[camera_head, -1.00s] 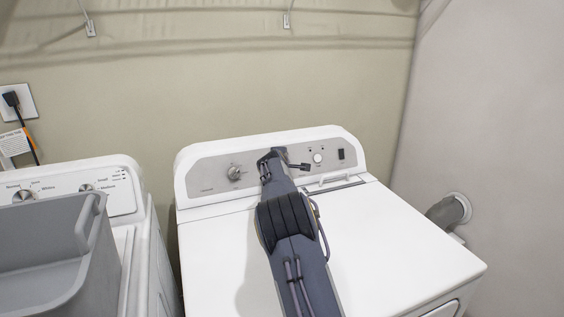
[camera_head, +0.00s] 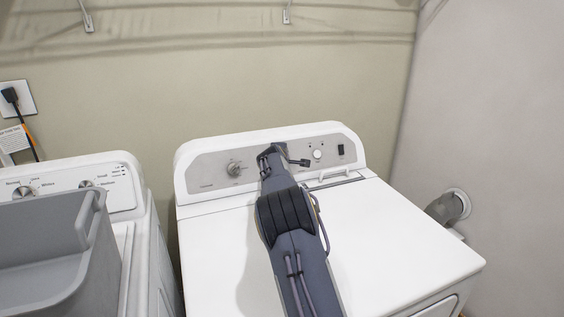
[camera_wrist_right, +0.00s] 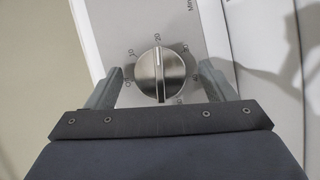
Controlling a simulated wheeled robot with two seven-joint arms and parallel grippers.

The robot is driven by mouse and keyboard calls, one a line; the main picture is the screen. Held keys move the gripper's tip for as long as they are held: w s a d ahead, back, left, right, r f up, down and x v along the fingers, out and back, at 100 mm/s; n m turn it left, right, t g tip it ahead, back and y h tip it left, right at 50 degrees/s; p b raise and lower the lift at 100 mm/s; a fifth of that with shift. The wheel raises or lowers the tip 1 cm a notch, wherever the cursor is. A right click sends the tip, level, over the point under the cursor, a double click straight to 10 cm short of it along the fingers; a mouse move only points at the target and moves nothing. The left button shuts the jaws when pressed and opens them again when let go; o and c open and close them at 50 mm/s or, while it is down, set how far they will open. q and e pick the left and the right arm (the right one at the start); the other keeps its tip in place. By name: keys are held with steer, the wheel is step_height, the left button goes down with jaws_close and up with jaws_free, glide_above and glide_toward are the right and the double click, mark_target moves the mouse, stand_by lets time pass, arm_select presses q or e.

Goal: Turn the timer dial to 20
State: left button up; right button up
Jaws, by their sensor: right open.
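The timer dial (camera_wrist_right: 160,74) is a round metal knob with a raised bar, ringed by printed numbers. In the right wrist view, its pointer line lies toward the 20 mark. My right gripper (camera_wrist_right: 161,82) is open, with one finger on each side of the dial and a visible gap to both. In the head view, my right arm reaches over the white machine (camera_head: 385,240), its end at the grey control panel (camera_head: 207,171). A knob (camera_head: 234,169) shows left of the arm; I cannot tell if it is the same dial. My left gripper is out of view.
A white button (camera_head: 318,155) and a dark switch (camera_head: 341,149) are on the panel's right side. A grey basket (camera_head: 45,245) stands on the other white machine (camera_head: 125,204) at left. The machine top right of my arm is clear.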

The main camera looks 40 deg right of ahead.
steer(key=b+v, duration=0.2)
steer(key=v, duration=0.5)
steer(key=shift+s+a+r, duration=0.15)
steer(key=shift+a, duration=0.05)
